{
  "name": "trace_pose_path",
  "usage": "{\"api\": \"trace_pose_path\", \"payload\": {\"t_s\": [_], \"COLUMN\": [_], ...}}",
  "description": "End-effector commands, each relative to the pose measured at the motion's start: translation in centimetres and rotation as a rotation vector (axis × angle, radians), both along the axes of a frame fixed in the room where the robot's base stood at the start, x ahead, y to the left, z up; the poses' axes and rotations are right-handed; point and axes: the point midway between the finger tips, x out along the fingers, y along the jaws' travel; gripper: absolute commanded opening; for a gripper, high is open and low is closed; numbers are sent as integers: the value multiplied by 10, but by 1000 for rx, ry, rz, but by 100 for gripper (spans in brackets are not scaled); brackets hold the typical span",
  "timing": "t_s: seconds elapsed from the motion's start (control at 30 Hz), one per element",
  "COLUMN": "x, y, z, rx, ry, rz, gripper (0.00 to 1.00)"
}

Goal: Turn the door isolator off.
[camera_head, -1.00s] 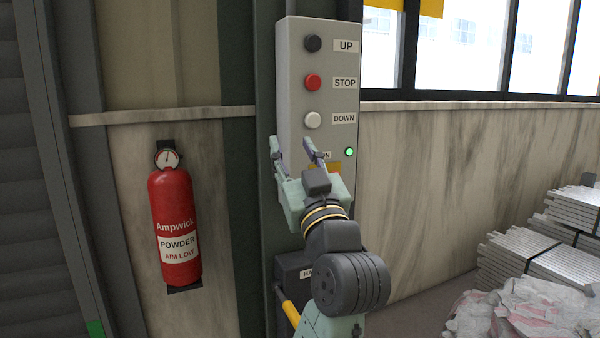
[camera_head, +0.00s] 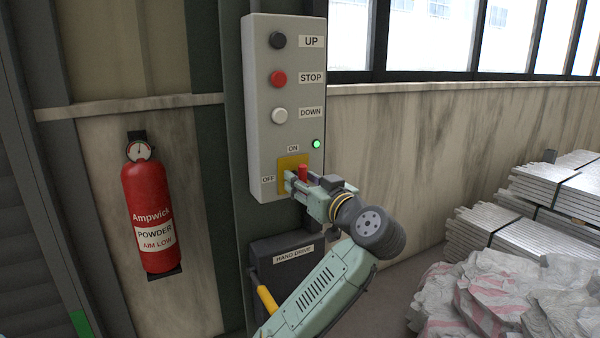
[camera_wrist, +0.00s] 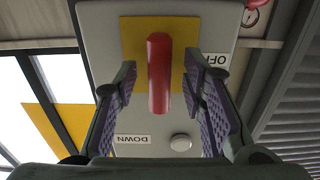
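The door isolator is a red handle (camera_head: 303,172) on a yellow plate (camera_head: 285,163), low on the grey control box (camera_head: 256,120). The handle stands upright, toward the ON label (camera_head: 293,148); the OFF label (camera_head: 268,179) is to its left. A green lamp (camera_head: 316,143) beside ON is lit. My gripper (camera_head: 299,180) is at the plate. In the wrist view the red handle (camera_wrist: 159,75) lies between the two open fingers of my gripper (camera_wrist: 160,88), with a visible gap on each side. The fingers partly hide the plate in the head view.
Black, red and white buttons (camera_head: 279,115) sit above the isolator. A hand drive box (camera_head: 290,248) with a yellow handle (camera_head: 267,298) is below. A fire extinguisher (camera_head: 152,215) hangs at left. Stacked metal bars (camera_head: 525,235) and crumpled sacks (camera_head: 450,295) lie at right.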

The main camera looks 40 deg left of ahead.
Motion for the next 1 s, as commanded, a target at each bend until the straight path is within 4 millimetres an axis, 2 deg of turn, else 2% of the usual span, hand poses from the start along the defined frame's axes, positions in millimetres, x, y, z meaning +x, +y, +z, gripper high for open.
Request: {"api": "trace_pose_path", "payload": {"t_s": [0.2, 0.47, 1.0], "x": [7, 7, 7], "y": [15, 17, 17], "z": [1, 0, 0], "rx": [1, 1, 1], "ry": [0, -1, -1], "rz": [-1, -2, -1], "gripper": [38, 38, 3]}}
